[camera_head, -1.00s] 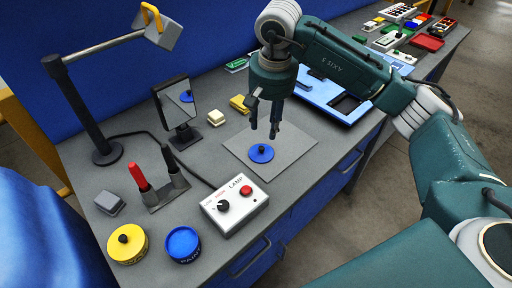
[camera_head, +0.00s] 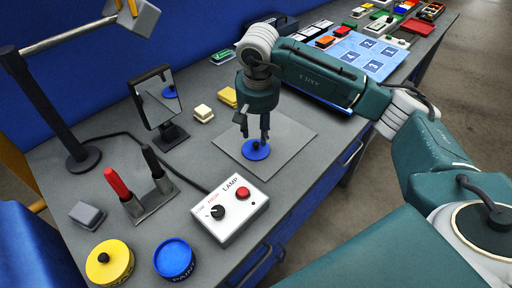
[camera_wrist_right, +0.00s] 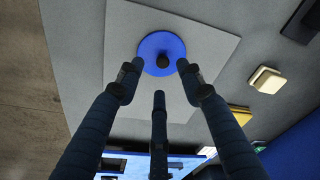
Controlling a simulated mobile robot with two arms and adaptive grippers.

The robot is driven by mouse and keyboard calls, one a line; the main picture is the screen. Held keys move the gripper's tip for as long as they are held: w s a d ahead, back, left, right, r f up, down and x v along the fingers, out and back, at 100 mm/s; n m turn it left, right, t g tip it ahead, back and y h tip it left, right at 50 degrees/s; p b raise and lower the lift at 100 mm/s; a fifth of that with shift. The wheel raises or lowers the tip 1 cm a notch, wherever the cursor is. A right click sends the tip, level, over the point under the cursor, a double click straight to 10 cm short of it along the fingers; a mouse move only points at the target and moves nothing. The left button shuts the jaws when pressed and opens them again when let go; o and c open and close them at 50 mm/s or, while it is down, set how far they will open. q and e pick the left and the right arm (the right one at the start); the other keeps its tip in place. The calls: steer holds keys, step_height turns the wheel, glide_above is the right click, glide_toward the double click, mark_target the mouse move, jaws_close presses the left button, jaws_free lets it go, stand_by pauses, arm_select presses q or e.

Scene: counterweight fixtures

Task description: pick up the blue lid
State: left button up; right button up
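The blue lid (camera_head: 254,154), a round disc with a dark knob, lies flat on a grey square mat (camera_head: 290,140). In the right wrist view the lid (camera_wrist_right: 158,45) is just beyond the fingertips, with its knob facing my gripper. My right gripper (camera_head: 254,132) points down directly over the lid. Its three dark fingers (camera_wrist_right: 160,82) are spread apart with nothing between them. Whether a fingertip touches the lid, I cannot tell. My left gripper is not in view.
A white lamp box (camera_head: 232,212) with a knob and red button stands in front of the mat. A blue paint can (camera_head: 174,262) and a yellow can (camera_head: 108,265) stand front left. A mirror (camera_head: 158,97) and a lamp post (camera_head: 45,105) stand behind on the left.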

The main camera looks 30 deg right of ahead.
mark_target(256, 143)
steer(key=f+p, duration=0.1)
steer(key=f, duration=0.1)
steer(key=w+f+p, duration=0.1)
steer(key=f, duration=0.1)
steer(key=shift+f, duration=0.1)
steer(key=shift+w+d+f, duration=0.1)
steer(key=shift+f, duration=0.55)
jaws_close()
